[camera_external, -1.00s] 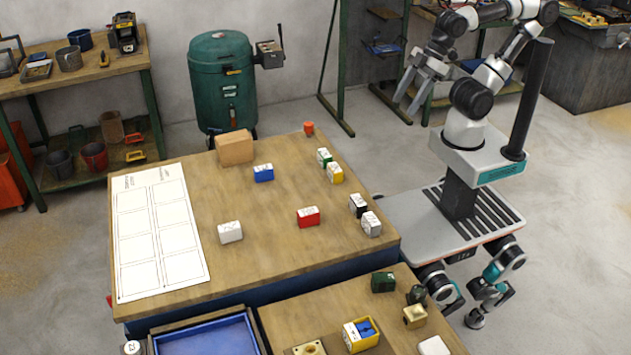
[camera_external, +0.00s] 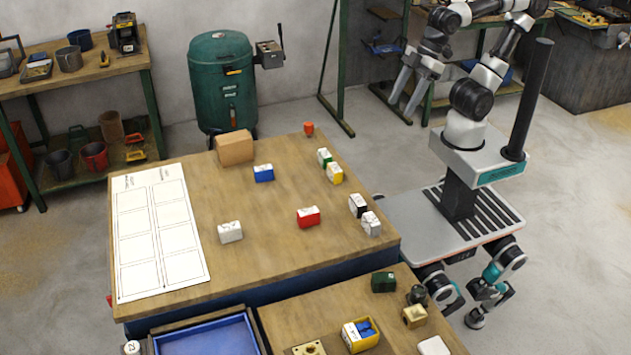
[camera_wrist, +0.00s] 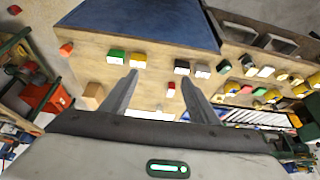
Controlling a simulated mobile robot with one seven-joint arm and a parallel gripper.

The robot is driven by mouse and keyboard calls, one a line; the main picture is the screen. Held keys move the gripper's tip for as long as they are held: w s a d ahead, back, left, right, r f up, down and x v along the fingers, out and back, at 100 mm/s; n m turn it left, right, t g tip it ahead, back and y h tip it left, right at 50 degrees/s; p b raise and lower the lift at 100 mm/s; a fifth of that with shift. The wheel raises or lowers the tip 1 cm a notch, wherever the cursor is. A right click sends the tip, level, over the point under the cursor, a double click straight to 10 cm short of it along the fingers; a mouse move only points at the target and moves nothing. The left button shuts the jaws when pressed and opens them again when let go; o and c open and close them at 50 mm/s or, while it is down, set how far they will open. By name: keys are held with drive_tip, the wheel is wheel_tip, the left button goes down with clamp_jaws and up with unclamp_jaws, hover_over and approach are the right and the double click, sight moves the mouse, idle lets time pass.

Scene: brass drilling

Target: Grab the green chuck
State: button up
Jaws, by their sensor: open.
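The green chuck, a small block with a white face (camera_external: 324,157), sits on the large wooden table near its right back edge, touching or very close to a yellow-and-white block (camera_external: 335,173). In the wrist view the green block (camera_wrist: 115,57) is up and left of my fingertips, with the yellow block (camera_wrist: 138,61) beside it. My gripper (camera_external: 401,108) is open and empty, raised in the air to the right of the table, well apart from the blocks. Its two spread fingers also show in the wrist view (camera_wrist: 158,77).
Blue (camera_external: 263,173), red (camera_external: 308,217), white (camera_external: 230,232), black (camera_external: 358,205) and grey (camera_external: 371,223) blocks stand on the table. A cardboard box (camera_external: 235,148) and small orange piece (camera_external: 309,128) are at the back. A white printed sheet (camera_external: 158,231) lies left. A dark green block (camera_external: 383,282) is on the lower table.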

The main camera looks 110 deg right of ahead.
drive_tip(key=w+a+n+g+b, duration=0.1)
drive_tip(key=w+a+n+g, duration=0.1)
drive_tip(key=w+a, duration=0.9)
drive_tip(key=n+g+b, duration=0.2)
drive_tip(key=b, duration=0.1)
hover_over(419, 294)
drive_tip(key=s, duration=0.1)
wheel_tip(419, 294, down, 25)
drive_tip(key=shift+d+f, duration=0.1)
drive_tip(key=shift+w+f+b, duration=0.25)
drive_tip(key=shift+f+b, duration=0.05)
drive_tip(key=shift+f, duration=1.15)
drive_tip(key=shift+w+f+b, duration=0.2)
drive_tip(key=shift+f+b, duration=0.05)
drive_tip(key=shift+f, duration=1.2)
drive_tip(key=shift+c, duration=0.2)
drive_tip(key=shift+r, duration=0.1)
clamp_jaws()
